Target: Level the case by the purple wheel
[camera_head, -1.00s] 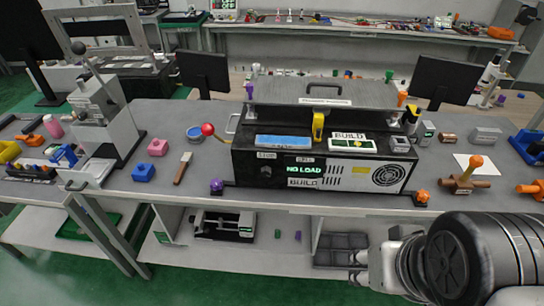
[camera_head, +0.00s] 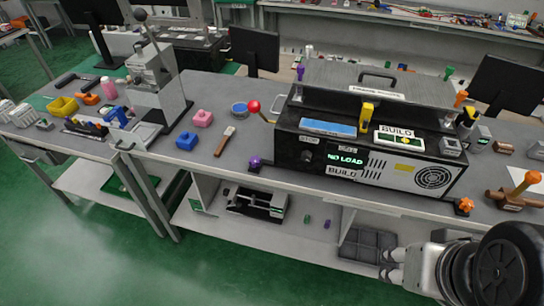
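The black case (camera_head: 290,147) stands on the grey bench, with a lit "NO LOAD" sign and a round fan grille on its front. The purple wheel (camera_head: 255,162) is at its front left foot, near the bench edge. An orange wheel (camera_head: 464,206) is at its front right foot. I cannot tell the case's true tilt, as the whole view is slanted. My gripper (camera_head: 384,265) is at the lower right, below the bench top and in front of the lower shelf, pointing left. Its two pale fingertips are apart with nothing between them. It is well to the right of the purple wheel.
A red-knobbed lever (camera_head: 254,106) rises at the case's left. A dark tray (camera_head: 366,246) sits on the lower shelf. Green floor in front is clear.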

